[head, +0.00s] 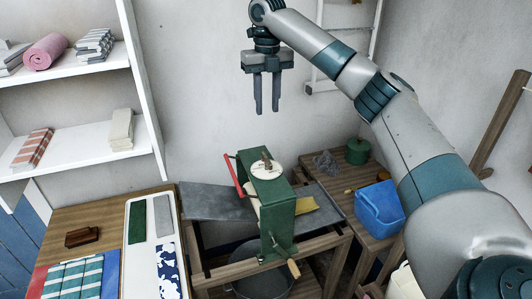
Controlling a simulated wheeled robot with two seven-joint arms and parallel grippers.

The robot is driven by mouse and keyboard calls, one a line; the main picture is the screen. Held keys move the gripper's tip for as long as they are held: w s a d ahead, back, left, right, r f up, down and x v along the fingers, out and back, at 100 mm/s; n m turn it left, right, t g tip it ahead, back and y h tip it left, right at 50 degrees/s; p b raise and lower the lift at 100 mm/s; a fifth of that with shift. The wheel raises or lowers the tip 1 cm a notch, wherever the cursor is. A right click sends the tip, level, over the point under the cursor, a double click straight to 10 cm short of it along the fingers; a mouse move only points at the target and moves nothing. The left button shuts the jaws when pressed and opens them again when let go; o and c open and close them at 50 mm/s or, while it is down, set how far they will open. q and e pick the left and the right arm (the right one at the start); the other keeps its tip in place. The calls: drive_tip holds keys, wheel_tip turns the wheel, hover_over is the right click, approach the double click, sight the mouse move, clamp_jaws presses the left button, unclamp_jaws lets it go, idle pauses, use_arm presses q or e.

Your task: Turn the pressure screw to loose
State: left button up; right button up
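The pressure screw (266,158) shows as a small brown handle above a round white dial (267,171) on top of the green mangle (275,205). The dial's markings are too small to read, so its setting cannot be told. My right gripper (267,110) hangs above the mangle with its fingers pointing down. A gap shows between the fingers and nothing is between them. It is clear of the screw. My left gripper is not in view.
A red lever (234,174) rises at the mangle's left, and a wooden crank handle (293,268) sticks out in front. A blue container (380,208) and a green pot (357,151) stand right. Folded cloths lie on the left table (115,207). Shelves (75,75) stand at the far left.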

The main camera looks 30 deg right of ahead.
hover_over(267, 158)
wheel_tip(267, 158, down, 6)
wheel_tip(267, 158, down, 10)
drive_tip(key=p, duration=0.4)
drive_tip(key=shift+w+f+p, duration=0.15)
drive_tip(key=shift+p, duration=0.15)
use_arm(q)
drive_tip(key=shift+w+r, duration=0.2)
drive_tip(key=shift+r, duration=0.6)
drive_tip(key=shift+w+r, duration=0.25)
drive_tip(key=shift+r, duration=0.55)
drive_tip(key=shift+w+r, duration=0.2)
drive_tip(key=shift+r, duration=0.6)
use_arm(e)
drive_tip(key=shift+f, duration=0.65)
drive_tip(key=shift+c, duration=0.3)
clamp_jaws()
